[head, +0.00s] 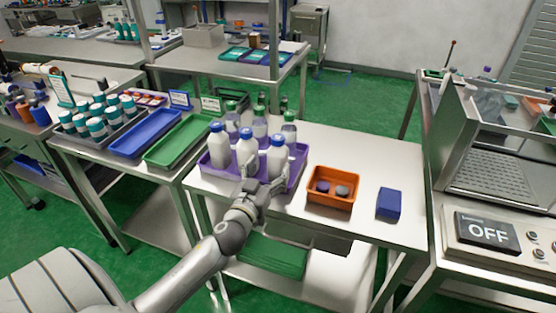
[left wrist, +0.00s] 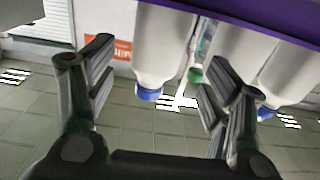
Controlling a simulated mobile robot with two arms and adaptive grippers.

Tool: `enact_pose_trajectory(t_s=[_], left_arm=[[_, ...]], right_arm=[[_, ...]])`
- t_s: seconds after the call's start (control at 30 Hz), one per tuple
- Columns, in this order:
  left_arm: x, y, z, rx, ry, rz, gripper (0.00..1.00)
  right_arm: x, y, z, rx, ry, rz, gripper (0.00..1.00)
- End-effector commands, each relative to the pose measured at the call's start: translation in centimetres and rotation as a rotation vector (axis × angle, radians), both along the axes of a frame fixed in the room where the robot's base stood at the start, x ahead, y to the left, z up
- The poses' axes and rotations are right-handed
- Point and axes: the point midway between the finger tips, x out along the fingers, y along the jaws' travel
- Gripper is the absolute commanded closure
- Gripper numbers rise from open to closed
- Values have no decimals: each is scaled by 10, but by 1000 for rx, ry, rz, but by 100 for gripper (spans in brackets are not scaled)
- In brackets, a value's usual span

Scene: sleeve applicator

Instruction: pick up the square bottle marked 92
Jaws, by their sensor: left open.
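A purple tray (head: 294,178) on the middle table holds three white bottles with blue caps in front: left (head: 219,148), middle (head: 246,147) and right (head: 277,157). Clearer green-capped bottles (head: 289,130) stand behind them. I cannot read the mark 92 on any bottle. My left gripper (head: 264,182) is open and empty, low in front of the middle and right bottles. In the left wrist view the picture is inverted; one white bottle (left wrist: 163,45) shows between the open fingers (left wrist: 163,85), farther out, and another (left wrist: 288,72) at the right. My right gripper is not in view.
An orange bin (head: 332,203) with small round items and a blue box (head: 389,204) stand right of the tray. Green (head: 180,139) and blue (head: 144,133) trays lie on the left table. A machine reading OFF (head: 487,233) is at right. The table's back right is clear.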

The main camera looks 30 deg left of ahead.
Motion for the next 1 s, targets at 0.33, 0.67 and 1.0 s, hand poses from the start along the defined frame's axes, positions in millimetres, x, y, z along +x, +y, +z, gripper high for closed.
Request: enact_pose_trajectory(t_s=[0.33,0.67,1.0], left_arm=[[35,5,6,3,0,1,25],[54,9,1,1,2,0,25],[53,9,1,1,2,1,51]], right_arm=[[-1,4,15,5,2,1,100],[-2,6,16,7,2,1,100],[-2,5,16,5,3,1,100]])
